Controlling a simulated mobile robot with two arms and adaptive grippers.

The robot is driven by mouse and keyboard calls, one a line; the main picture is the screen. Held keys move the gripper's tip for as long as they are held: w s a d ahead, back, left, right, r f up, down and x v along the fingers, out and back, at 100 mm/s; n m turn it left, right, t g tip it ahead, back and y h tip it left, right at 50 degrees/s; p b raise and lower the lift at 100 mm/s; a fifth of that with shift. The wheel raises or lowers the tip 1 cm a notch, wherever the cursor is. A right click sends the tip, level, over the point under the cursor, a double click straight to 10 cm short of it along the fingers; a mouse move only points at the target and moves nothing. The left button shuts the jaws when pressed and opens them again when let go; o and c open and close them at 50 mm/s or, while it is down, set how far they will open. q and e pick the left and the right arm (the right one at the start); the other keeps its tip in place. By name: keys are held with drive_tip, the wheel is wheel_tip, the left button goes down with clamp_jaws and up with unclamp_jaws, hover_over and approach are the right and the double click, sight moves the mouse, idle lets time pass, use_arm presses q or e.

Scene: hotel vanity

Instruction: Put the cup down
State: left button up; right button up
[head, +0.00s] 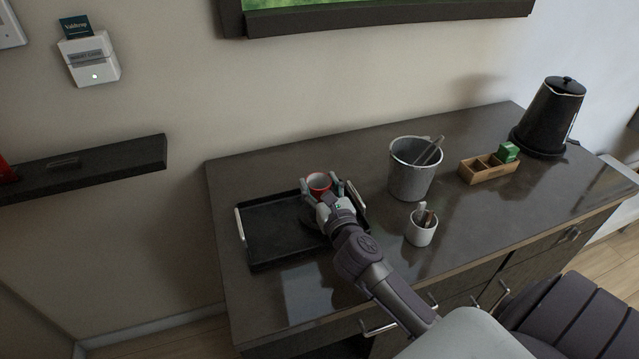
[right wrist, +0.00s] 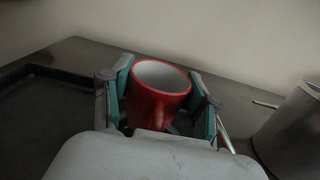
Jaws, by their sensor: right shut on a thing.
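A red cup with a white inside (head: 319,182) is at the right part of the black tray (head: 262,259) in the head view. My right gripper (head: 333,195) is shut on the cup, with one finger on each side of it. In the right wrist view the cup (right wrist: 160,92) stands upright between the green finger pads. The cup's base is hidden by the gripper, so I cannot tell whether it touches the tray. My left gripper is not in view.
Right of the tray stand a grey ice bucket (head: 413,170) with tongs and a white cup with sachets (head: 421,231). Further right are a wooden box (head: 484,172) and a black kettle (head: 550,120). The tray's left half is clear.

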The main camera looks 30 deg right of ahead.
drive_tip(key=shift+f, duration=0.3)
drive_tip(key=o, duration=1.2)
drive_tip(key=shift+o, duration=0.2)
drive_tip(key=shift+r, duration=0.2)
drive_tip(key=shift+r+p, duration=0.3)
drive_tip(key=shift+r, duration=0.15)
drive_tip(key=b+v, duration=0.2)
drive_tip(key=v, duration=0.9)
drive_tip(key=shift+f, duration=0.15)
drive_tip(key=shift+s+a, duration=0.1)
drive_tip(key=shift+s, duration=0.45)
